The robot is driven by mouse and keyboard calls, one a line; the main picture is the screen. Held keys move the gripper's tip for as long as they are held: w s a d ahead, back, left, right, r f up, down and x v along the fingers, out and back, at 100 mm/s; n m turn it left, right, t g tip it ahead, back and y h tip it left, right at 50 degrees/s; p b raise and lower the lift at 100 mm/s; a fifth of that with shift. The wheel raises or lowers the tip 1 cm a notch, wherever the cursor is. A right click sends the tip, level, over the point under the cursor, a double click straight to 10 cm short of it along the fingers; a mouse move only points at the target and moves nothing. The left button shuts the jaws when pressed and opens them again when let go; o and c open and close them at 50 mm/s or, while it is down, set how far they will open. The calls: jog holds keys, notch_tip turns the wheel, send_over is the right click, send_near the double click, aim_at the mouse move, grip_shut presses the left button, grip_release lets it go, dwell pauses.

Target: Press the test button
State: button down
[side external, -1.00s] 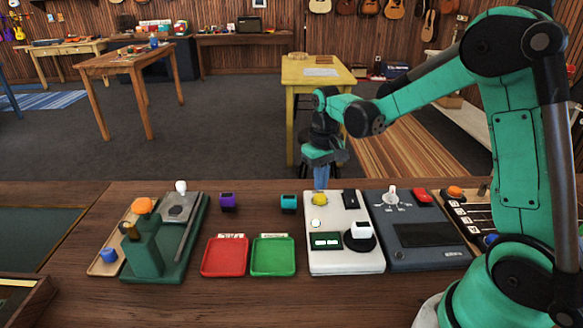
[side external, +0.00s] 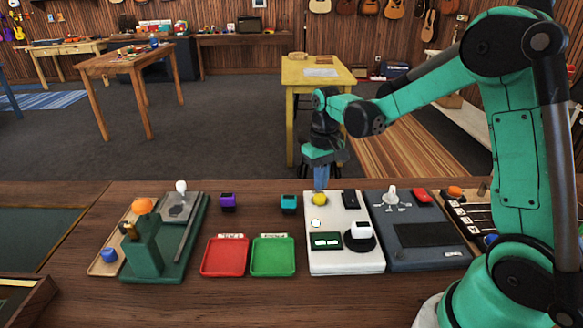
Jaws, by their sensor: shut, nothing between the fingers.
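The white tester box (side external: 345,262) stands on the wooden counter. A yellow round button (side external: 319,199) sits at its back left, likely the test button; I read no label. A pale round spot (side external: 317,224) like a lit lamp shows just in front of it. My gripper (side external: 320,187) points down with its blue fingers together and empty. The fingertips are at the back edge of the yellow button in the picture; I cannot tell whether they touch it.
The box also carries a green display (side external: 326,240), a black switch (side external: 350,198) and a white knob (side external: 360,232). A dark grey device (side external: 425,262) stands right of it. A red tray (side external: 224,270), a green tray (side external: 273,270) and a teal block (side external: 288,203) are left.

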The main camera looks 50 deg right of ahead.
aim_at(319, 198)
jog(key=shift+f, duration=0.3)
dwell(0.4)
jog(key=shift+f, duration=1.05)
jog(key=shift+r, duration=3.8)
jog(key=shift+s+a+r, duration=0.1)
jog(key=shift+a+r, duration=0.05)
jog(key=shift+a, duration=0.1)
jog(key=s+a+r+n+t, duration=0.2)
jog(key=s+a+n+t, duration=0.1)
jog(key=s+a+t, duration=0.4)
jog(key=shift+s+a+r, duration=0.2)
jog(key=shift+s+a, duration=0.15)
jog(key=shift+a, duration=0.9)
